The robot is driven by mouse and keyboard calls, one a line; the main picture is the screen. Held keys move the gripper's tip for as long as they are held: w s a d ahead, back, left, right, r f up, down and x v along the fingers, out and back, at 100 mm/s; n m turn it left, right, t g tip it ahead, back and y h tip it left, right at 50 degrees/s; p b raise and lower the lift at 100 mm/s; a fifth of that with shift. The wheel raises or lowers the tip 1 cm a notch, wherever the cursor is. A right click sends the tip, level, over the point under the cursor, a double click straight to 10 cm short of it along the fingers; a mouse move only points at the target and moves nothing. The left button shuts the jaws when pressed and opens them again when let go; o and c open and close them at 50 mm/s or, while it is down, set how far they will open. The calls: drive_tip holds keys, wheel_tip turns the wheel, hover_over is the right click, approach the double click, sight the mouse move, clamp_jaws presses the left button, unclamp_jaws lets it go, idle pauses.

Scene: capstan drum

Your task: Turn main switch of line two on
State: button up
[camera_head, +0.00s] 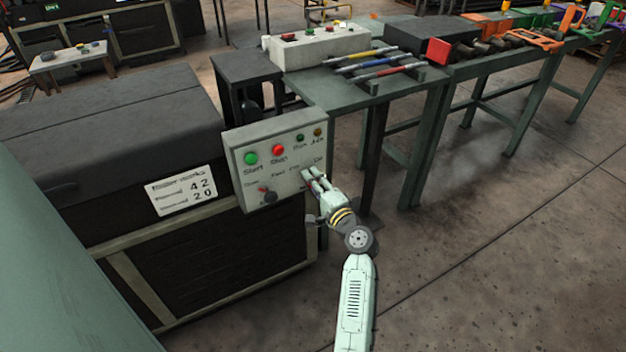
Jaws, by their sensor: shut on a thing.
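A grey control panel (240,175) is fixed to the front of the dark machine at centre left. It bears a green Start button (251,158), a red Stop button (278,150), two small lamps at the upper right and a dark rotary knob (269,197) with a red mark at the lower left. My gripper (312,178) is at the panel's lower right, beside small lettering that seems to include "On". It is shut on a switch there. The fingers mostly hide this switch, so its setting and full label cannot be read.
The dark machine (90,140) carries a white number plate (183,190) left of the panel. Behind, a green bench (350,90) holds a white button box (315,47) and coloured-handled tools. More tools lie on benches at the upper right. The floor at right is open.

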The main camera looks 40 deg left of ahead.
drive_tip(key=shift+m, duration=0.4)
drive_tip(key=o, duration=1.2)
drive_tip(key=v, duration=1.2)
